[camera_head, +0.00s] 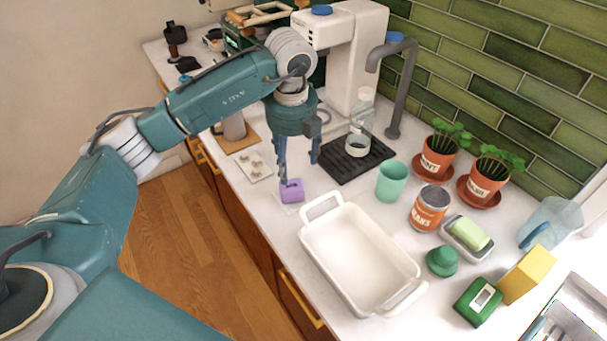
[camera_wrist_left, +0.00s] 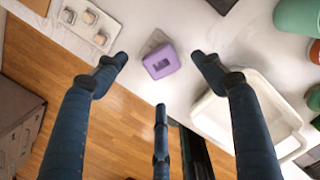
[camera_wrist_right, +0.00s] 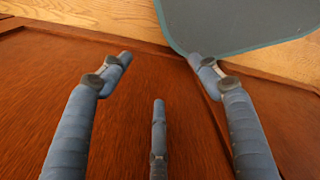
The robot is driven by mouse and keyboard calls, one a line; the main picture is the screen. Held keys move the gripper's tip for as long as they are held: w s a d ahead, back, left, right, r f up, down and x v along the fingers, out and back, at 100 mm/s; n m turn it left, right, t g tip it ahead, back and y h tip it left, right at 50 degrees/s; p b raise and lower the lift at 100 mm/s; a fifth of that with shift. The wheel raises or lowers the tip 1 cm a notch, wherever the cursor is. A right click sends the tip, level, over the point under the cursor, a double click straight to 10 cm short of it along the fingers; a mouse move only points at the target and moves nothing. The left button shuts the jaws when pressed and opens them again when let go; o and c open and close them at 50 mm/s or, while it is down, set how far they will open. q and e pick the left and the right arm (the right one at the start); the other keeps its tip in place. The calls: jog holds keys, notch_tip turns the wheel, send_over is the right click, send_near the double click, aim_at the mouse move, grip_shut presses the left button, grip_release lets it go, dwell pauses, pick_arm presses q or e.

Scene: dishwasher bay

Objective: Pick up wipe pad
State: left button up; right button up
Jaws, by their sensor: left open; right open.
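A small purple block (camera_head: 291,190) with a darker mark on top lies on the white counter, left of the white baking dish. A thin pale square shows partly under it. I cannot tell for sure which of these is the wipe pad. My left gripper (camera_head: 299,172) is open and empty, pointing down close above the block. In the left wrist view the purple block (camera_wrist_left: 161,66) appears between the spread fingers, apart from them. My right gripper (camera_wrist_right: 160,60) is open and empty, over brown wood; it is not in the head view.
The white baking dish (camera_head: 333,273) stands close to the block's right. A small tray (camera_head: 251,164) with pale pieces lies to its left. A black drip tray (camera_head: 337,171) with a bottle is behind. A teal cup (camera_head: 391,181), can (camera_head: 429,208) and potted plants stand further right.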

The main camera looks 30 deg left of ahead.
aim_at(291, 186)
pick_arm(q)
jog(key=shift+a+f, duration=0.2)
jog(key=shift+f, duration=0.15)
jog(key=f, duration=0.1)
jog(key=s+f+p, duration=0.1)
jog(key=f, duration=0.1)
jog(key=shift+s+f+p, duration=0.15)
jog(key=shift+s+p, duration=0.15)
jog(key=f+p, duration=0.1)
jog(key=f, duration=0.1)
jog(key=w+f+p, duration=0.1)
jog(key=f+p, duration=0.1)
jog(key=shift+d+f, duration=0.1)
jog(key=shift+f, duration=0.65)
jog(key=shift+w+f, duration=0.1)
jog(key=shift+w, duration=0.05)
jog(key=shift+c, duration=1.2)
jog(key=c, duration=0.8)
jog(key=shift+c, duration=0.7)
pick_arm(e)
jog(key=s+r, duration=0.3)
jog(key=r, duration=0.1)
jog(key=shift+s+d+r, duration=0.2)
jog(key=shift+s+r, duration=0.15)
jog(key=shift+s, duration=0.05)
